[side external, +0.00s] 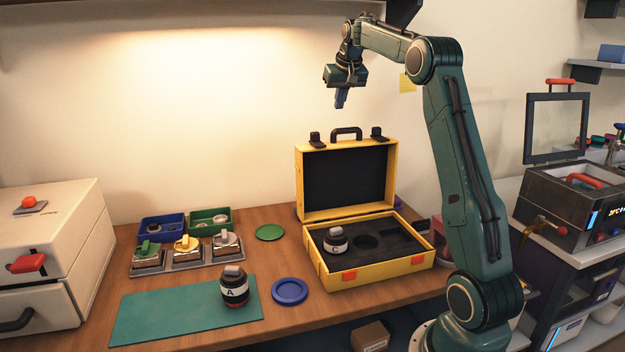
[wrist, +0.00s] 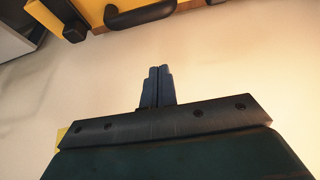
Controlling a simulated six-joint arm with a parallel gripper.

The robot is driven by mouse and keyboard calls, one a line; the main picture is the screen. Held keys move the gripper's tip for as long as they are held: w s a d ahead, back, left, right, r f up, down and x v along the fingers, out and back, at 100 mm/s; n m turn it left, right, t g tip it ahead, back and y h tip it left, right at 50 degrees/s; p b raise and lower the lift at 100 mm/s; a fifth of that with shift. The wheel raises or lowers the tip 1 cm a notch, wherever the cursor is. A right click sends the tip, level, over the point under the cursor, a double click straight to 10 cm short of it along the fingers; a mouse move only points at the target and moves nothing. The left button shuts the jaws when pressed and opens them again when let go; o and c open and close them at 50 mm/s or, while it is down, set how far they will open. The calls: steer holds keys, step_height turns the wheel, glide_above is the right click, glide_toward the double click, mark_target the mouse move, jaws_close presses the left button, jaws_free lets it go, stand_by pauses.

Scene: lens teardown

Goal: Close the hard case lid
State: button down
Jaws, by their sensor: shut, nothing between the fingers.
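The yellow hard case (side external: 375,273) sits open on the wooden bench. Its lid (side external: 347,178) stands upright at the back, with a black handle and two black latches on its top edge. In the case's dark foam, a black lens with a white band (side external: 336,241) sits in the left pocket, and a round pocket beside it is empty. My gripper (side external: 340,104) is shut and empty, high above the lid and apart from it. In the wrist view my shut fingers (wrist: 157,72) point toward the wall, and the lid's edge with its black handle (wrist: 140,14) shows at the top.
A lens marked A (side external: 234,287) stands on the green mat (side external: 165,308). A blue disc (side external: 290,291) lies left of the case, a green disc (side external: 270,232) behind it. Small trays (side external: 162,228) and a white cabinet (side external: 45,250) stand further left.

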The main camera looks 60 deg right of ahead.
mark_target(344, 131)
steer(key=shift+s+a+f, duration=0.15)
steer(key=shift+f, duration=0.85)
steer(key=shift+s+a+f, duration=0.2)
steer(key=shift+f, duration=0.75)
steer(key=shift+s+a+f, duration=0.15)
steer(key=shift+f, duration=0.85)
steer(key=shift+s+a+r, duration=0.1)
steer(key=shift+s, duration=0.05)
steer(key=shift+s+a+r+t+h, duration=0.15)
steer(key=shift+s+a+t+h, duration=0.15)
steer(key=shift+s+a, duration=0.4)
steer(key=shift+s+a+r+t+h, duration=0.15)
steer(key=shift+s+a+t+h, duration=0.15)
steer(key=shift+s+a, duration=0.4)
steer(key=s+a+f+t+h, duration=0.1)
steer(key=s+a+f, duration=0.2)
steer(key=s+a, duration=0.4)
steer(key=s+a+f+t+h, duration=0.1)
steer(key=s+a+f, duration=0.2)
steer(key=s+a, duration=0.5)
steer(key=shift+f, duration=0.4)
